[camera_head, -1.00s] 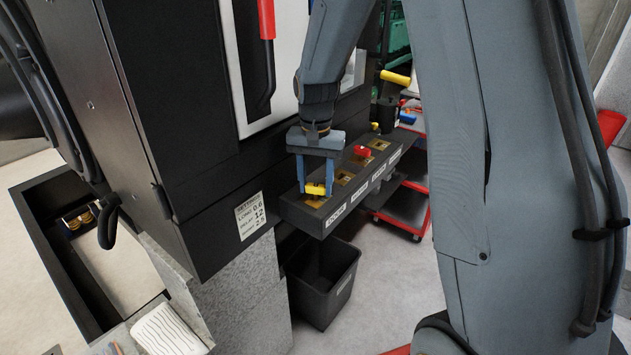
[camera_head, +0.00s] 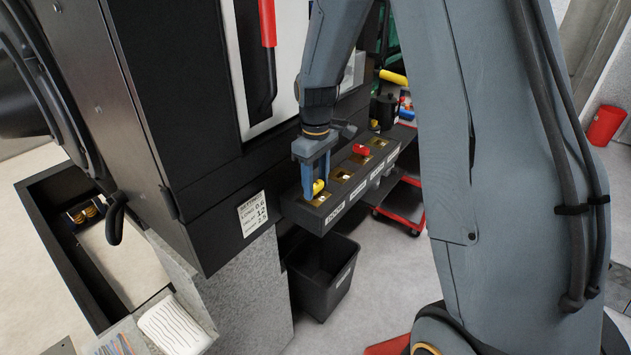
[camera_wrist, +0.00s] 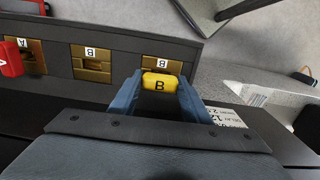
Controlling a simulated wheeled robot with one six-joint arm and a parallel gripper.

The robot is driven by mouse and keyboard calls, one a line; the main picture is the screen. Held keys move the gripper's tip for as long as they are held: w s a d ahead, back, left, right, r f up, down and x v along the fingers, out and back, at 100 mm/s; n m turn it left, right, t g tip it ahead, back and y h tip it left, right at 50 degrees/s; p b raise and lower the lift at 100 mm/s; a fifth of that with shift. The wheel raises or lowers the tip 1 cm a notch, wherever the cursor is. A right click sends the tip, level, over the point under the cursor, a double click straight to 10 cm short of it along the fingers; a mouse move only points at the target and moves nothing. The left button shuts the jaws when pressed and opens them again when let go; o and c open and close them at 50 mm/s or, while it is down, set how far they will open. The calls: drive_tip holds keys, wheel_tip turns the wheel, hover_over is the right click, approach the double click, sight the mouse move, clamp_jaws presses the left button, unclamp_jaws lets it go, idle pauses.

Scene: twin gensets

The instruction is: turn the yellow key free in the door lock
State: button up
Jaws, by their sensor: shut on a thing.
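The yellow key (camera_head: 318,187) stands at the near-end lock of the dark lock box (camera_head: 325,219). In the head view the fingers are nearly edge-on and hide part of the key. I cannot see the key's lower end or whether it is free of the lock.
A red key (camera_head: 361,150) stands in another lock farther along the box. The dark cabinet (camera_head: 190,130) rises close to the left. A black bin (camera_head: 322,282) stands below. A red cart (camera_head: 400,218) is behind the box. A yellow handle (camera_head: 393,77) sticks out beyond.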

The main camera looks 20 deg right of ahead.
sight(316, 184)
idle(0.3)
drive_tip(key=o, duration=1.1)
drive_tip(key=shift+r+p, duration=0.55)
drive_tip(key=shift+r, duration=3.2)
